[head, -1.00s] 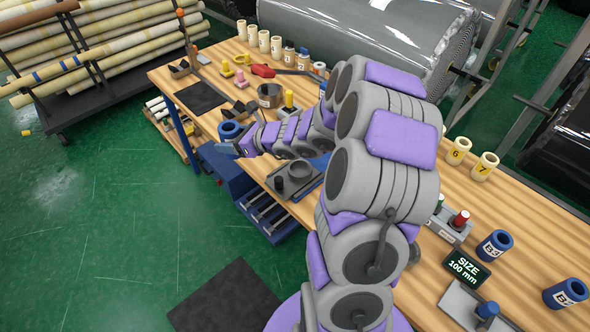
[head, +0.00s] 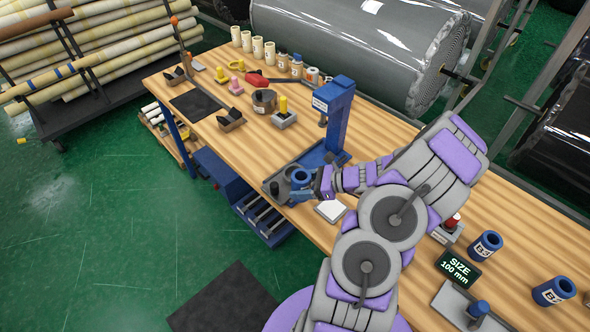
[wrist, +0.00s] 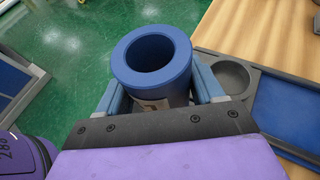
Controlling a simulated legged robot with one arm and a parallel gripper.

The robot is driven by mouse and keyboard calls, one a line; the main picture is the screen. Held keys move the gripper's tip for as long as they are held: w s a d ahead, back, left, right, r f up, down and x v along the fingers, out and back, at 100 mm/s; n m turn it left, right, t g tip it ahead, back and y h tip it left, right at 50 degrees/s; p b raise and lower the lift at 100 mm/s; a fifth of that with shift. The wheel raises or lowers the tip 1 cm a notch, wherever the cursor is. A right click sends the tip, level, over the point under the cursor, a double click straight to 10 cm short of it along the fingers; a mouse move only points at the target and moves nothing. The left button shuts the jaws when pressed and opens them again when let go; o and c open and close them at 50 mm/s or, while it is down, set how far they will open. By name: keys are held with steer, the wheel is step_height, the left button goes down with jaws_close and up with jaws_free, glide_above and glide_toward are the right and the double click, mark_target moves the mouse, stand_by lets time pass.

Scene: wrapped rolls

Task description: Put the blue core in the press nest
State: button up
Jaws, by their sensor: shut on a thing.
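The blue core (head: 301,178) is a thick-walled blue tube. My gripper (head: 303,190) is shut on it beside the blue press (head: 336,118). In the wrist view the core (wrist: 152,58) sits between the two blue-grey fingers (wrist: 155,98), its open end facing the camera and a pale label low on its side. The press base has a grey plate with a round recess (wrist: 230,76), just right of the core in the wrist view. In the head view the core and gripper cover part of this base, so I cannot tell whether the core touches it.
Blue cores (head: 486,246) and (head: 554,291), a size sign (head: 460,267) reading 100 mm and a grey fixture (head: 462,306) stand at the right. A white card (head: 331,210) lies near the front edge. Several small parts and cream tubes (head: 258,48) stand further back.

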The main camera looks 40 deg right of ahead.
steer(key=w+d, duration=0.2)
steer(key=w, duration=0.1)
steer(key=w+d+b, duration=0.1)
steer(key=w, duration=0.2)
steer(key=w+d+f, duration=0.1)
steer(key=w+d, duration=0.1)
steer(key=w, duration=0.2)
steer(key=shift+d+f, duration=0.1)
steer(key=shift+d, duration=0.2)
step_height(320, 180, down, 3)
steer(key=shift+f+b, duration=0.2)
steer(key=shift+b, duration=0.4)
steer(key=o, duration=1.2)
steer(key=shift+c, duration=0.2)
